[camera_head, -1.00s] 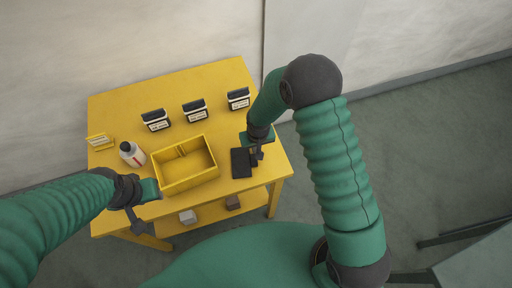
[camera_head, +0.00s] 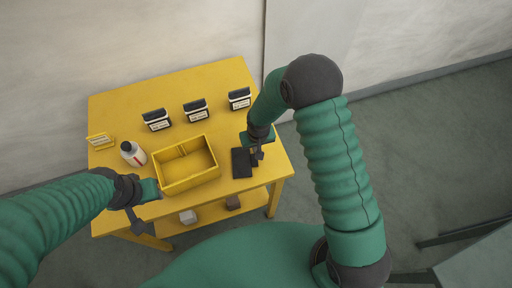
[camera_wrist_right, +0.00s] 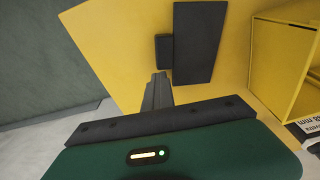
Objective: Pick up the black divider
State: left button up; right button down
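The black divider (camera_head: 241,163) is a flat dark plate at the right front of the yellow table. In the right wrist view the divider (camera_wrist_right: 200,42) has a small dark block (camera_wrist_right: 163,52) at its left side. My right gripper (camera_head: 257,154) is just beside the plate, at the block. In the wrist view its dark fingers (camera_wrist_right: 158,78) look close together, their tips at the block's near end. Whether they hold it cannot be told. My left gripper (camera_head: 140,222) hangs by the table's front left edge, apart from the divider; its opening is unclear.
A yellow two-part bin (camera_head: 187,184) stands left of the divider. A white bottle (camera_head: 132,153) and a small yellow rack (camera_head: 100,141) are further left. Several black-and-white labelled holders (camera_head: 195,110) stand in a row behind. The table (camera_head: 220,85) is clear at the back.

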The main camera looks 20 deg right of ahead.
jog(key=shift+c, duration=2.2)
grip_release()
